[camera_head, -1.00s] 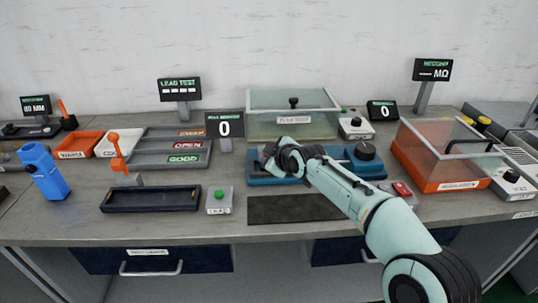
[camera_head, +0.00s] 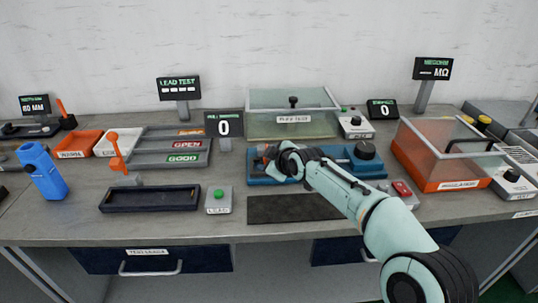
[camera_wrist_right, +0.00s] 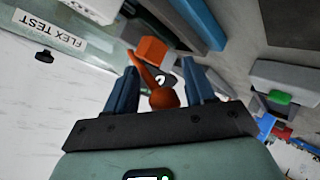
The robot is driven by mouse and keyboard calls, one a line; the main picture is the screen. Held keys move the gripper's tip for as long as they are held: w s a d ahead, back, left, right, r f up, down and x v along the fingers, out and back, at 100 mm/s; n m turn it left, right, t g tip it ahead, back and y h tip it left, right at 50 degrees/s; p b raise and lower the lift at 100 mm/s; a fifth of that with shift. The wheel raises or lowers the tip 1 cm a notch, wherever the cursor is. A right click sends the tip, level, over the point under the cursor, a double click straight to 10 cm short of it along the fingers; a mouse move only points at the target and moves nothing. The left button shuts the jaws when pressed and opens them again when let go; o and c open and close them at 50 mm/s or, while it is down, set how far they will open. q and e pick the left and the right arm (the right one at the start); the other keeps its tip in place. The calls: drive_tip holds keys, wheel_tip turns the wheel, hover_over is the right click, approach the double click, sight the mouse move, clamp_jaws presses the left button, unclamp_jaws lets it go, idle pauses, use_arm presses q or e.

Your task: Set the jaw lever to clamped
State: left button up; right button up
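The jaw lever (camera_wrist_right: 140,66), an orange stem with a round orange knob (camera_wrist_right: 163,97), shows in the right wrist view beside an orange block (camera_wrist_right: 151,50). My right gripper (camera_wrist_right: 160,88) has its two blue fingers apart, one on each side of the knob, with a narrow gap visible on both sides. In the head view my right gripper (camera_head: 272,166) is over the left part of the blue fixture (camera_head: 318,172) and hides most of the lever there. My left gripper is not in view.
A clear-lidded box (camera_head: 293,125) stands behind the fixture. A dark mat (camera_head: 295,209) lies in front. A grey button box (camera_head: 219,200) is to the left, and an orange box with a clear lid (camera_head: 440,170) to the right.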

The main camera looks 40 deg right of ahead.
drive_tip(key=shift+a+r, duration=0.1)
drive_tip(key=shift+r, duration=0.1)
drive_tip(key=shift+s+r, duration=0.2)
drive_tip(key=shift+r, duration=0.15)
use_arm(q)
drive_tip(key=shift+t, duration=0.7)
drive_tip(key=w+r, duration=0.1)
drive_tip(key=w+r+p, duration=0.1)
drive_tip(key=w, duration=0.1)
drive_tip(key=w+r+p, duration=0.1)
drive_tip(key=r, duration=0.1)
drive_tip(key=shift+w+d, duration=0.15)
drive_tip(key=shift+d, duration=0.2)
use_arm(e)
drive_tip(key=v, duration=1.2)
drive_tip(key=shift+s, duration=0.4)
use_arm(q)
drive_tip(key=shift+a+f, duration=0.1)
use_arm(e)
drive_tip(key=shift+f, duration=0.1)
